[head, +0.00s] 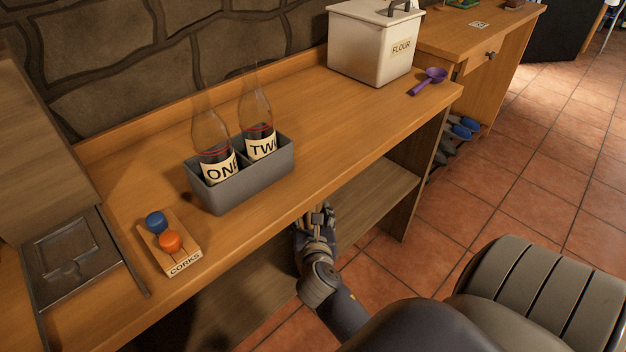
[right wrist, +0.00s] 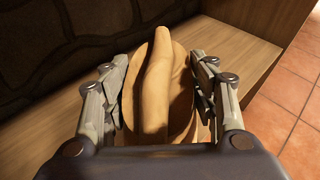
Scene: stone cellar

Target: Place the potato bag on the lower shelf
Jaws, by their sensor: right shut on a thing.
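The potato bag (right wrist: 158,90) is a tan, gathered sack. It fills the middle of the right wrist view, between the fingers of my right gripper (right wrist: 160,95). The gripper is shut on it. In the head view my right gripper (head: 318,215) reaches under the worktop's front edge, and the bag is hidden there. The lower shelf (head: 362,196) is a wooden board below the worktop. It also shows in the right wrist view (right wrist: 240,48), behind and to the right of the bag. I cannot tell whether the bag touches it. My left gripper is not in view.
The worktop (head: 330,120) above carries a grey bottle holder (head: 250,180) with two bottles, a corks tray (head: 182,262), a flour tin (head: 370,50) and a purple scoop (head: 430,80). A side panel (head: 425,170) closes the shelf's right end. Tiled floor (head: 480,200) lies open at right.

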